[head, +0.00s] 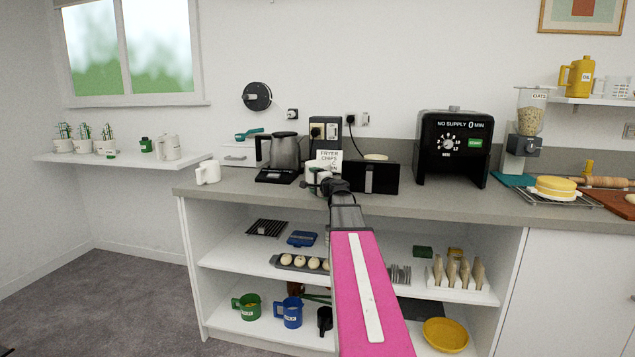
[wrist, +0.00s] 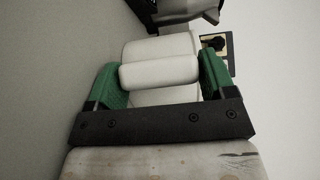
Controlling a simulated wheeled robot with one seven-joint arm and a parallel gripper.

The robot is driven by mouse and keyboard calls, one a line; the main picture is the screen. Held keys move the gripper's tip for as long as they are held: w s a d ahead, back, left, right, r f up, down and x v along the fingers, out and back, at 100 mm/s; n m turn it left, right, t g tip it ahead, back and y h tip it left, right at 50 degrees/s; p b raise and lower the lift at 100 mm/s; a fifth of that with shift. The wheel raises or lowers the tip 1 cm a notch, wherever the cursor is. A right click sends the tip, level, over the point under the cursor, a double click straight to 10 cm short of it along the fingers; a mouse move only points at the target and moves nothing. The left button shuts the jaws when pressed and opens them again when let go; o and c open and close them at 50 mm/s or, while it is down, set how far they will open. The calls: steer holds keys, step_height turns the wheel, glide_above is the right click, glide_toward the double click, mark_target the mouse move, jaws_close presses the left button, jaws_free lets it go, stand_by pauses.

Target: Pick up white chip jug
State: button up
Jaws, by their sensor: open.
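A white jug (head: 312,175) stands on the counter by a small card reading "FRYER CHIPS" (head: 328,156); my gripper partly hides it in the head view. My gripper (head: 326,184) is at this jug, reaching over the counter's front edge. In the wrist view my gripper (wrist: 160,72) is open, with green pads on either side of a rounded white part (wrist: 158,72), apparently of the jug. I cannot tell whether the pads touch it. Any writing on the jug is not readable.
Another white jug (head: 208,173) stands at the counter's left end, and one more (head: 168,147) on the wall shelf. A kettle (head: 285,152) is left of my gripper, a black box (head: 371,177) close on its right. The black fryer-like appliance (head: 452,148) stands farther right.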

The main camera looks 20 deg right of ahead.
steer(key=shift+w, duration=0.45)
steer(key=c, duration=0.8)
steer(key=shift+c, duration=0.2)
steer(key=shift+r, duration=0.45)
step_height(320, 180, up, 3)
steer(key=shift+r, duration=0.2)
steer(key=s+a+r, duration=0.6)
steer(key=s+a, duration=0.2)
steer(key=shift+s+a+r, duration=0.15)
steer(key=shift+a+r, duration=0.05)
steer(key=shift+r, duration=0.15)
